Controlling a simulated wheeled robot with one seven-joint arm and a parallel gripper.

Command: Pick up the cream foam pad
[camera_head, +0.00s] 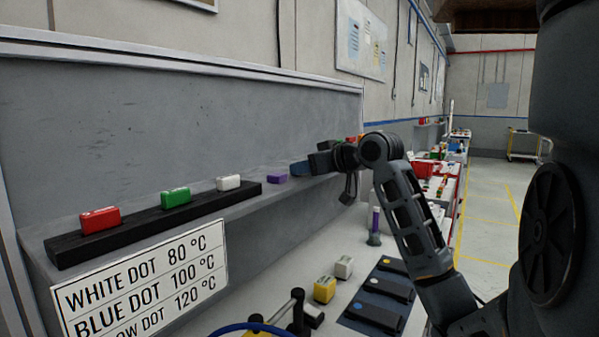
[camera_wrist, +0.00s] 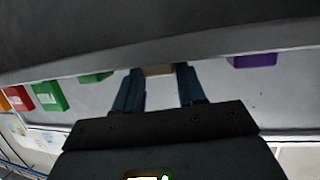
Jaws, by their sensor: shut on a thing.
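My gripper (camera_head: 301,169) reaches to the grey shelf (camera_head: 240,207) from the right in the head view. In the wrist view its two blue fingers (camera_wrist: 159,72) stand on either side of the cream foam pad (camera_wrist: 158,69) and are shut on it. Only a small pale face of the pad shows between the fingertips, under the dark edge across the top. In the head view the pad is hidden by the gripper. I cannot tell whether the pad still touches the shelf.
A purple block (camera_head: 277,178) is close beside the gripper on the shelf. Red (camera_head: 100,220), green (camera_head: 176,197) and white (camera_head: 228,182) blocks sit on a black rail to the left. Below are a yellow block (camera_head: 324,289), a white block (camera_head: 344,267) and dark dotted pads (camera_head: 388,287).

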